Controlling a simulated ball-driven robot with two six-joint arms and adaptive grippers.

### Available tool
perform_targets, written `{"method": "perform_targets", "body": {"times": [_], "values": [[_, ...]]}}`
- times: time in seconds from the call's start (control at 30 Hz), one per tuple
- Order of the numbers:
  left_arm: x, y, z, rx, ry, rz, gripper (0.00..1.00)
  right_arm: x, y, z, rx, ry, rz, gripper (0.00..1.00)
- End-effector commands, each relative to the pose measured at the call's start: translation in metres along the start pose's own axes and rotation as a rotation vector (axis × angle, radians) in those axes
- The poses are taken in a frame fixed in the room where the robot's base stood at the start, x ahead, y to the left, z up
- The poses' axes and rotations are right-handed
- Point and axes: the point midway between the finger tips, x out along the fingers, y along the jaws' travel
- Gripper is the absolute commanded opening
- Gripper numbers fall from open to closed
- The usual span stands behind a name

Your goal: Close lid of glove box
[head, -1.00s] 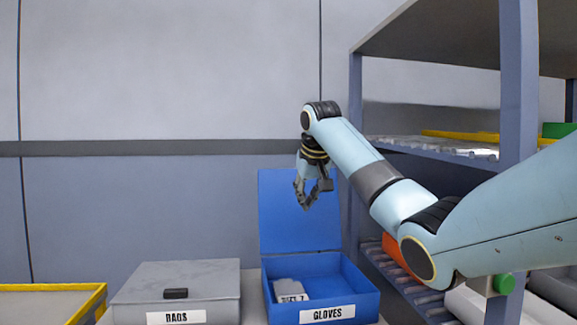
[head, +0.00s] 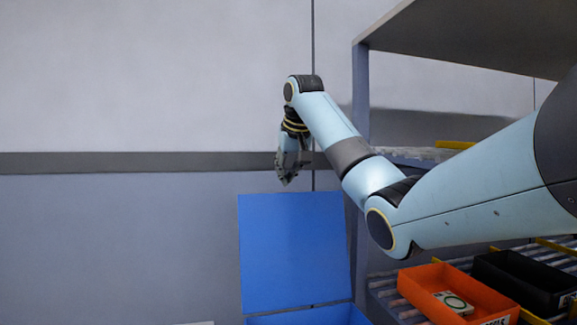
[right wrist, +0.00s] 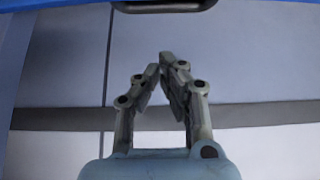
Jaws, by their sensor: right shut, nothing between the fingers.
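The blue glove box lid (head: 294,250) stands open and upright in the head view. Only the top of the blue glove box (head: 310,317) shows at the bottom edge; its inside and label are out of view. My right gripper (head: 285,182) is shut and empty, just above the lid's top edge, and seems apart from it. In the right wrist view the shut fingertips (right wrist: 160,62) point at the wall, and a blue panel with a dark handle (right wrist: 165,4), likely the lid, crosses the top. My left gripper is not in view.
A shelf rack stands at the right, with an orange bin (head: 458,293) holding a small item and a black bin (head: 525,282) on its lower rack. The grey wall (head: 120,90) is behind. The space left of the lid is clear.

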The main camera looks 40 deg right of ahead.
Motion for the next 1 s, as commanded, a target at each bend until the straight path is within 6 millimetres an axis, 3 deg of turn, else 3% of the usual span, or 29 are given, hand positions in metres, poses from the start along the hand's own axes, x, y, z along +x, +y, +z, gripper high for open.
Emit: {"method": "perform_targets", "body": {"times": [0.27, 0.6, 1.0], "values": [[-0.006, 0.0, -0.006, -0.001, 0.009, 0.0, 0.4, 0.053, 0.0, 0.001, 0.0, -0.004, 0.0, 0.0], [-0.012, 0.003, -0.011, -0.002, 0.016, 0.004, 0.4, 0.03, 0.0, 0.028, -0.001, 0.001, 0.001, 0.0], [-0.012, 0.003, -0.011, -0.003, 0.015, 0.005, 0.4, 0.028, 0.0, 0.032, 0.0, 0.0, -0.001, 0.0]]}}
